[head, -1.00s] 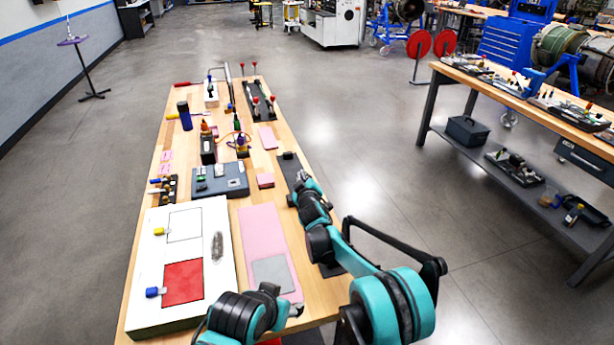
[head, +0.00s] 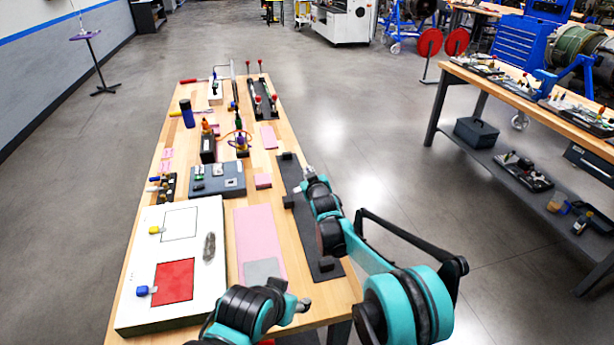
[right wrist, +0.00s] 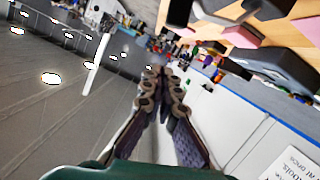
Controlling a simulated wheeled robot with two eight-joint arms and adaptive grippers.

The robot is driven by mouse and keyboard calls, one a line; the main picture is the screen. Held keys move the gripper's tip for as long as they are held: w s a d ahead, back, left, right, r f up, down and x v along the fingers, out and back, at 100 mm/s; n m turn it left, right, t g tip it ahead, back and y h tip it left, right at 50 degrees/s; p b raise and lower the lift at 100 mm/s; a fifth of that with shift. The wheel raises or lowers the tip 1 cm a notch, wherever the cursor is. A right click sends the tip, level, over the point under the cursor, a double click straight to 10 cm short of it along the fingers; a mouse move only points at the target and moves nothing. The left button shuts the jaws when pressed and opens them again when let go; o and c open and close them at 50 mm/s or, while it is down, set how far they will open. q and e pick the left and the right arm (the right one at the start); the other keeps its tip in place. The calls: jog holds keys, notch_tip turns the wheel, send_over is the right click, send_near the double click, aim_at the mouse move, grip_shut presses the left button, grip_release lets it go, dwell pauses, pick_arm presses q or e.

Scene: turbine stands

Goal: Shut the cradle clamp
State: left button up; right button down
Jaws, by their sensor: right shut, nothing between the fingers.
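A black fixture with red-tipped upright handles (head: 263,98) stands at the far right of the bench; it may hold the cradle clamp, but its clamp state is too small to tell. A long black plate with raised end blocks (head: 296,215) lies along the bench's right edge. My right gripper (head: 309,172) is beside this plate, over its right side, pointing up the bench. In the right wrist view its fingers (right wrist: 157,75) meet, with nothing between them. My left gripper (head: 303,304) is low over the bench's near end, mostly hidden by its own wrist.
A white board with a red square (head: 205,235), a pink mat (head: 256,235) and a grey-blue box (head: 230,182) fill the bench's near and middle parts. A blue cylinder (head: 187,114) stands at the left edge. Open floor lies between this bench and the right-hand bench (head: 540,110).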

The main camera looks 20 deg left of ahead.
jog(key=p+v, duration=0.1)
jog(key=v, duration=0.8)
jog(key=shift+s+d, duration=0.15)
jog(key=shift+s, duration=0.25)
jog(key=shift+f, duration=0.1)
